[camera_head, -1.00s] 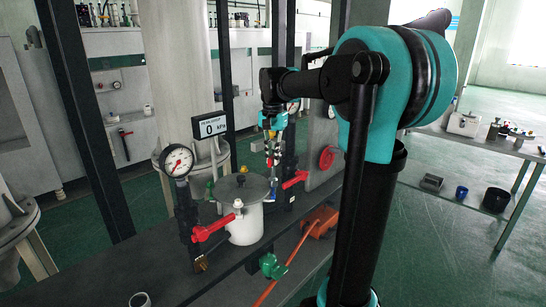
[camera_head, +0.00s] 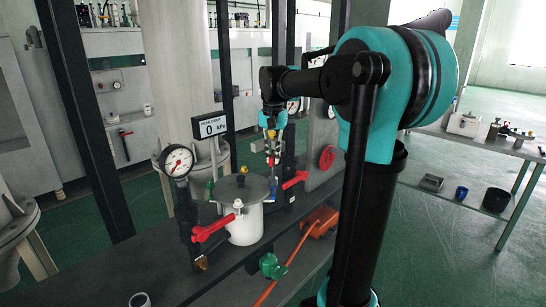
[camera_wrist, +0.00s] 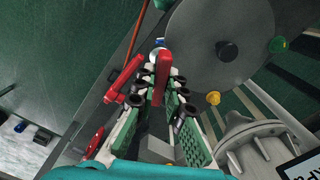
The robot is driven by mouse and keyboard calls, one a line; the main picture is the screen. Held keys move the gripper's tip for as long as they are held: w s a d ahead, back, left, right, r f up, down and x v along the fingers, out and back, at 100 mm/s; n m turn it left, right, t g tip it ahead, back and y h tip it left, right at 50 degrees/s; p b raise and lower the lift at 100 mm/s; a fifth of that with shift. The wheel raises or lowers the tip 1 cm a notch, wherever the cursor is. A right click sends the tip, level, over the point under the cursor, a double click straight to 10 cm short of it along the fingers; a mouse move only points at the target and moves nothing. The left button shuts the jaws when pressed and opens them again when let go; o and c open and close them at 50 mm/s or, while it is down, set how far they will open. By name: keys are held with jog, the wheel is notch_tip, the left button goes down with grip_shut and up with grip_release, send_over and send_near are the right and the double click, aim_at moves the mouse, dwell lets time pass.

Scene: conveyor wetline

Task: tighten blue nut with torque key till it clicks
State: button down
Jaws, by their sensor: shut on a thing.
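My gripper (camera_wrist: 160,88) is shut on a red-handled tool (camera_wrist: 165,66), which I take for the torque key. The key points away from the wrist camera, beside the rim of a round grey lid (camera_wrist: 222,45). A small blue piece (camera_wrist: 160,41), seemingly the blue nut, shows just beyond the key's end at the rim. I cannot tell whether the key sits on it. In the head view my gripper (camera_head: 272,133) is above the right side of the white vessel (camera_head: 245,226), and its fingertips are too small to read.
A red lever (camera_wrist: 124,82) is close to the left of my fingers. In the head view a pressure gauge (camera_head: 177,161) and a display (camera_head: 209,127) reading 0 stand left of the vessel. A dark post (camera_head: 85,120) rises at left.

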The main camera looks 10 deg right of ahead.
jog(key=shift+r, duration=1.1)
dwell(1.7)
jog(key=shift+r, duration=2.45)
